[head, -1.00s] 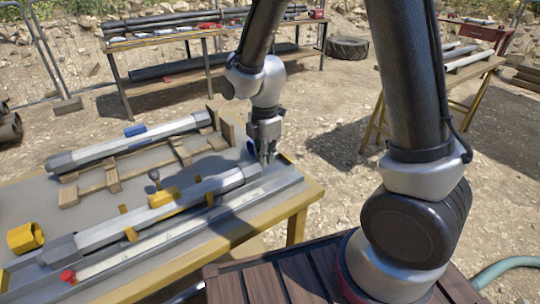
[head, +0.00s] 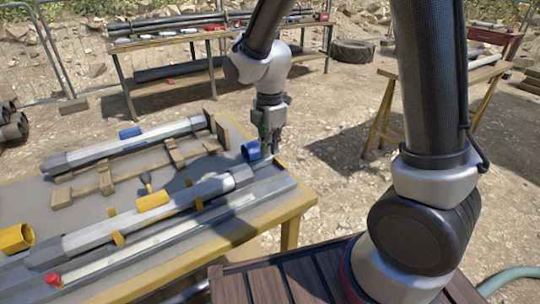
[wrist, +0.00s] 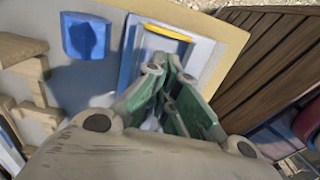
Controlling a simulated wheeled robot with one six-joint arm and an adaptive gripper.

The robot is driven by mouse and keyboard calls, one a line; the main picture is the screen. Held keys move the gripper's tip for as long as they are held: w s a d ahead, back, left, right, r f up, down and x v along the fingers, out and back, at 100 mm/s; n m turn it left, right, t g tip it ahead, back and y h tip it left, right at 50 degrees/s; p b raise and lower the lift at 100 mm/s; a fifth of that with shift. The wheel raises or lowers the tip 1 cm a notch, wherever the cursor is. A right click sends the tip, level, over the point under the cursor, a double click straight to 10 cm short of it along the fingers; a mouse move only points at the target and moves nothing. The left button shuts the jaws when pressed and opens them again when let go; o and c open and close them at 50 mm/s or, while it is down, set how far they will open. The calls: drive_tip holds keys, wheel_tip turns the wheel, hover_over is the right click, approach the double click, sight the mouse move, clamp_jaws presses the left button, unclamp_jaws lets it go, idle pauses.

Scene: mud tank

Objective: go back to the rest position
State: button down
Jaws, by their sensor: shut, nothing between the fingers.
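My gripper (head: 270,148) points down above the right end of the yellow-edged table (head: 300,203). Its fingers are together with nothing between them. In the wrist view my gripper (wrist: 165,80) shows its green-sided fingers closed, above the table's end. A blue ring-like piece (head: 250,150) stands on the table just left of the fingers, and it also shows in the wrist view (wrist: 86,37). I cannot tell from the head view how high the fingertips are above the table.
A long grey hexagonal tube (head: 150,213) lies in yellow holders. Another tube (head: 120,145) lies on wooden blocks behind. A yellow ring (head: 16,239) and a red knob (head: 53,280) are at the left. Open gravel lies right of the table; a trestle (head: 385,115) stands beyond.

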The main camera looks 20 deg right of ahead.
wheel_tip(320, 180, up, 6)
drive_tip(key=s+d+r+m+t, duration=0.2)
drive_tip(key=s+d+r+m, duration=0.4)
drive_tip(key=s+d+m, duration=0.3)
drive_tip(key=s+d+r+m+t, duration=0.2)
drive_tip(key=s+d+r+m, duration=0.4)
drive_tip(key=s+d+m, duration=0.3)
drive_tip(key=d+m, duration=0.1)
drive_tip(key=m, duration=0.2)
drive_tip(key=shift+s+d+r+m, duration=0.3)
drive_tip(key=shift+s+r, duration=0.05)
drive_tip(key=shift+r, duration=0.05)
